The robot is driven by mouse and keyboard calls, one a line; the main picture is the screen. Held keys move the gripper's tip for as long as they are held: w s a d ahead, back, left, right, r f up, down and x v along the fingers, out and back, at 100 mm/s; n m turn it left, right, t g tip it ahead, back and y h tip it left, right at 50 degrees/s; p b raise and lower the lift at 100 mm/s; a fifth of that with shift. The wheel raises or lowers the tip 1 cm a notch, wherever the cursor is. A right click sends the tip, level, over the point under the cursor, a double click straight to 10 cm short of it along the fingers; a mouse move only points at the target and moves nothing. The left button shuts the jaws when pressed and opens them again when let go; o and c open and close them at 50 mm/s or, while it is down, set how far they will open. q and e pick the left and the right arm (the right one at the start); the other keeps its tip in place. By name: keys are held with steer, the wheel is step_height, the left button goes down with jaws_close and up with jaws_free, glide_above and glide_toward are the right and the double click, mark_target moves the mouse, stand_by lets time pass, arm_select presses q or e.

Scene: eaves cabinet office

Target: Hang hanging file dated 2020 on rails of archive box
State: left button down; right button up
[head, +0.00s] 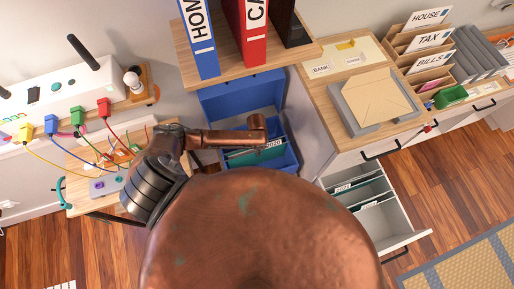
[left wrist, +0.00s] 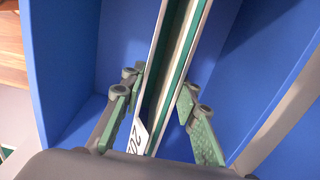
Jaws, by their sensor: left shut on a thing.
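The blue archive box (head: 292,158) stands open in the middle of the head view, below the shelf of binders. A green hanging file (head: 240,156) with a white tab reading 2020 is at the box's opening. My left arm reaches over the box from the left. In the left wrist view my left gripper (left wrist: 160,98) is shut on the hanging file (left wrist: 182,60), one finger on each side, with blue box walls to both sides. Its tab is partly cut off there. I cannot tell whether the file's hooks rest on the rails. My right gripper is not in view.
An open drawer (head: 405,238) with dated hanging files is at right, below a wooden counter (head: 318,98) with a grey tray (head: 345,108) holding envelopes. Binders (head: 252,35) stand above the box. A side table with coloured cables (head: 88,150) is at left.

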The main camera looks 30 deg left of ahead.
arm_select(q)
steer(key=c, duration=1.4)
jaws_free()
steer(key=shift+f, duration=0.1)
steer(key=o, duration=0.3)
step_height(320, 180, up, 6)
steer(key=p, duration=0.6)
